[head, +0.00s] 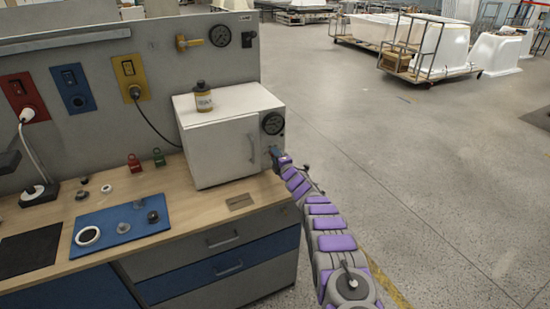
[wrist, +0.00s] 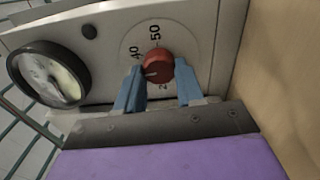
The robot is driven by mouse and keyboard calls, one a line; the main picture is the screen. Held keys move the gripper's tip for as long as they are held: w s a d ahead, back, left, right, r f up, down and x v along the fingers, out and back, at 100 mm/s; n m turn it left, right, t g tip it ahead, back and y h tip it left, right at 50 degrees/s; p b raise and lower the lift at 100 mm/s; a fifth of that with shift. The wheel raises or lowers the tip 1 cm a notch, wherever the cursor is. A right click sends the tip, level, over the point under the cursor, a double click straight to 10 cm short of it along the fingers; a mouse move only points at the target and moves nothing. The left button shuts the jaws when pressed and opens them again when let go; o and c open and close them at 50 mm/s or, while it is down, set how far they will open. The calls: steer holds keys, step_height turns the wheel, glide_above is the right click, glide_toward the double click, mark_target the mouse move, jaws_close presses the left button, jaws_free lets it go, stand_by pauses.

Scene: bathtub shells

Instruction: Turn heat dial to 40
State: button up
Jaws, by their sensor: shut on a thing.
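The heat dial (wrist: 158,64) is a red round knob on the light front panel of the white oven (head: 223,148). In the wrist view, the numbers 40 and 50 show beside it, and another mark below is partly hidden by a finger. A pale pointer line on the knob shows at its lower left, just below the 40. My gripper (wrist: 158,80) is shut on the knob, with one blue finger on each side. In the head view, my gripper (head: 274,155) is at the oven's right front, and the dial is hidden behind it.
A round gauge (wrist: 48,74) is left of the dial. The oven stands on a wooden bench (head: 190,205) with a brown bottle (head: 203,97) on top. A blue mat (head: 120,222) with small parts lies at left. The floor to the right is open.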

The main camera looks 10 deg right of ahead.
steer(key=m, duration=0.4)
steer(key=shift+d, duration=0.25)
steer(key=shift+f+m, duration=0.1)
steer(key=shift+m, duration=1.2)
steer(key=shift+f, duration=0.1)
steer(key=o, duration=0.8)
steer(key=shift+d+f, duration=0.1)
steer(key=shift+c, duration=0.2)
steer(key=shift+o, duration=1.4)
steer(key=shift+w, duration=0.1)
steer(key=shift+r, duration=0.2)
